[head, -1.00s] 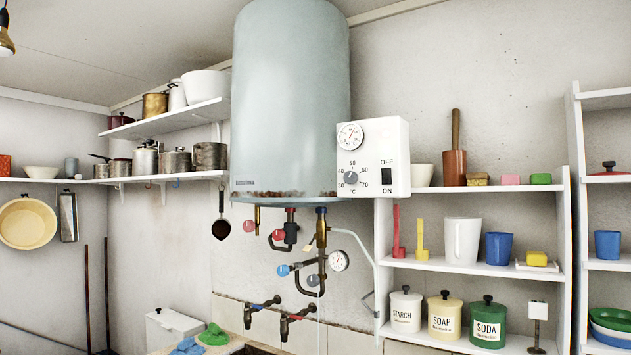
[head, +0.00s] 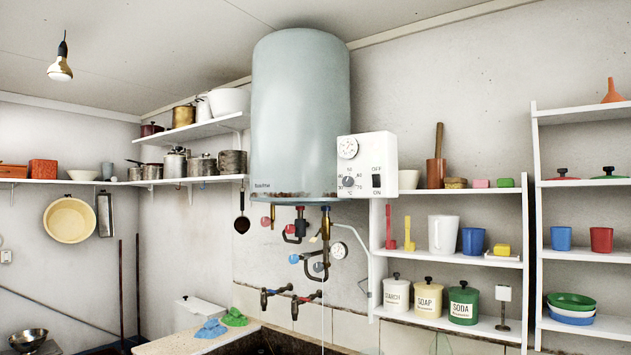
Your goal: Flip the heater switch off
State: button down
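The heater is a large pale blue-grey cylinder (head: 300,115) high on the back wall, with rust along its lower edge. A white control box (head: 367,150) is on its right side. The box carries a round gauge (head: 347,148), a temperature knob (head: 348,182) and a black rocker switch (head: 376,181) marked OFF above and ON below. The switch is too small to tell which way it is tipped. My gripper is not in view.
Pipes and valves (head: 300,225) hang below the heater, over two taps (head: 275,297) and the trough (head: 265,340). A white shelf unit (head: 450,262) with jars and cups stands right of the control box. Pots crowd the left wall shelf (head: 195,180).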

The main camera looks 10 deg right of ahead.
aim_at(376, 179)
jog(key=z, duration=0.15)
jog(key=i, duration=0.95)
jog(key=u, duration=0.05)
